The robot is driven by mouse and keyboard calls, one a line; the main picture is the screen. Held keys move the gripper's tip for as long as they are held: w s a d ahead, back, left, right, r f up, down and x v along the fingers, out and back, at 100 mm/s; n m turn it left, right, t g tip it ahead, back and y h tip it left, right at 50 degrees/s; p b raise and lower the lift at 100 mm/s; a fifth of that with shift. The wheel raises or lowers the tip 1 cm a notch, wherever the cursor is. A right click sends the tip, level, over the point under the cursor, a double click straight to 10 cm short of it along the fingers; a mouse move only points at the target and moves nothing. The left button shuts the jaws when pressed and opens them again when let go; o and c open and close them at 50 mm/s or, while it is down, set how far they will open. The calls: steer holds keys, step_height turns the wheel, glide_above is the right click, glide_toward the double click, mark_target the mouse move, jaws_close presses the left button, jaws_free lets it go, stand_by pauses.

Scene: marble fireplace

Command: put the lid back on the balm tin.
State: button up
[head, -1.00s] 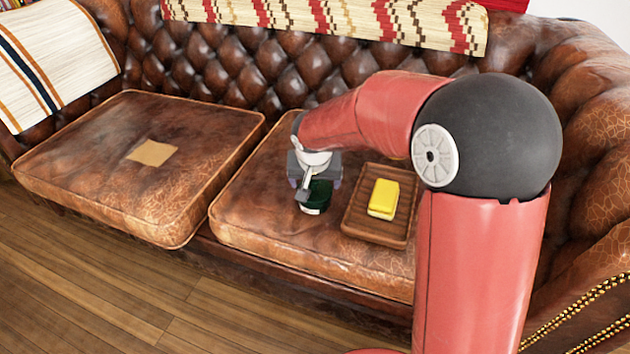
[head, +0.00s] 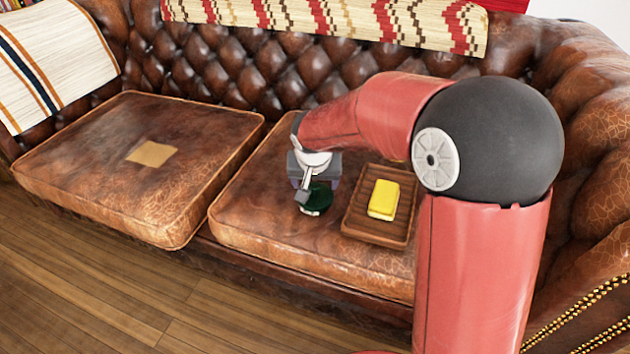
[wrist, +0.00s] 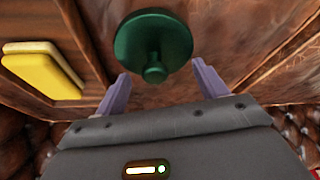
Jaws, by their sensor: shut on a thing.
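The green round lid (wrist: 150,35) with a small knob shows in the wrist view, just ahead of the fingertips. It also shows in the head view (head: 320,196), under my gripper over the right seat cushion. My gripper (wrist: 160,75) is shut on the lid, with its two purple fingers at either side. A dark green body with a pale patch, apparently the balm tin (head: 309,212), shows directly below the lid. The lid and gripper hide most of it, so I cannot tell whether the lid is fully seated.
A wooden tray (head: 352,222) with a yellow block (head: 383,199) lies close to the right on the same cushion. A tan square (head: 152,153) lies on the left cushion (head: 85,180). The cushion left of my gripper is clear. The leather backrest (head: 270,75) rises behind.

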steer(key=shift+w+r, duration=0.1)
steer(key=shift+w, duration=0.5)
stand_by(1.3)
steer(key=o, duration=1.1)
steer(key=shift+o, duration=0.3)
steer(key=shift+r, duration=0.1)
steer(key=shift+r+p, duration=2.15)
steer(key=shift+r, duration=1.3)
jaws_close()
